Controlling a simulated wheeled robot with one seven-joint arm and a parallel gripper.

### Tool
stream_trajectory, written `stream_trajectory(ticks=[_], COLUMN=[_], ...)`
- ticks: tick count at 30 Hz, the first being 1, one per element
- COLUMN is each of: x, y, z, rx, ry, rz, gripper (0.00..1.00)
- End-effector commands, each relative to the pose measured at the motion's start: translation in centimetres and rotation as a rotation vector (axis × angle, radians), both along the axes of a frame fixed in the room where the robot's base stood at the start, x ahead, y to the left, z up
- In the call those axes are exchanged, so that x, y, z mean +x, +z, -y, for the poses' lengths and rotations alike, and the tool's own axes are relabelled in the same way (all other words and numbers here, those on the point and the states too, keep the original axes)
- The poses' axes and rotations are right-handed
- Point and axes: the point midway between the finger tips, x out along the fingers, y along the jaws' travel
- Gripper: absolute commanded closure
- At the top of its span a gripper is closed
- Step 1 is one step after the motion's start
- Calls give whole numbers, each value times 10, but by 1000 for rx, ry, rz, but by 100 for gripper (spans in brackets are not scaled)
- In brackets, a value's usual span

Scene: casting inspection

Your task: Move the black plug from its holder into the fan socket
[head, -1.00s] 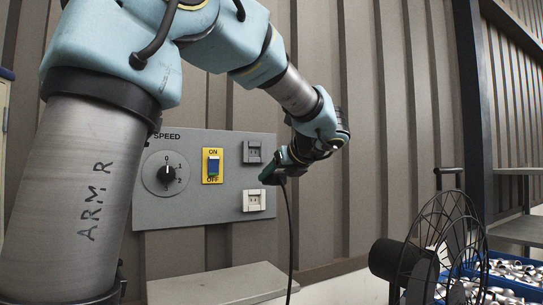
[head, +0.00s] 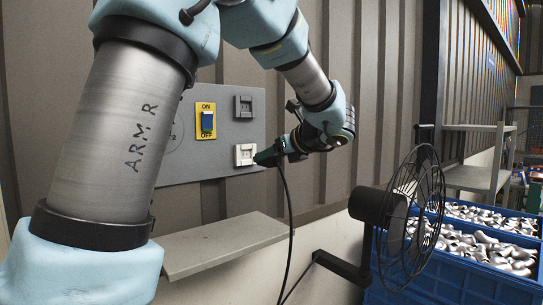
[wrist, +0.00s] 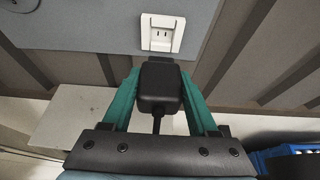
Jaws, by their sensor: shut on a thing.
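My gripper (head: 266,157) is shut on the black plug (wrist: 160,86), held between its two green fingers. A black cable (head: 288,215) hangs down from the plug. The white socket (head: 244,154) is on the grey wall panel, just left of my fingertips in the head view. In the wrist view the white socket (wrist: 161,34) lies straight ahead of the plug, with its slots uncovered and a gap between them. A dark grey socket (head: 244,106) sits above the white one. The plug itself is mostly hidden by the fingers in the head view.
The panel also carries a yellow-backed blue ON/OFF switch (head: 207,121). A grey shelf (head: 222,244) juts out below the panel. A black caged fan (head: 408,205) stands right of my gripper, before blue bins (head: 455,272) of metal castings.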

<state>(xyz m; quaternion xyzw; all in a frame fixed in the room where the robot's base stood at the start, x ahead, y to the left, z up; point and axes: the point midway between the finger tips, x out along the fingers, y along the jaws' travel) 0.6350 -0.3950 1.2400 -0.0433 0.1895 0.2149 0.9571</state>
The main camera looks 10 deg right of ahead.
Motion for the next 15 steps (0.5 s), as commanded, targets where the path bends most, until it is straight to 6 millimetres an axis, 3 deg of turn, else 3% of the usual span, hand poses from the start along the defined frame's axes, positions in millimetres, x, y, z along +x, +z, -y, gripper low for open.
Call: stream_trajectory(ticks=[15], x=[40], y=[0], z=[-19], rx=[0], ry=[0], rz=[0], gripper=[100])
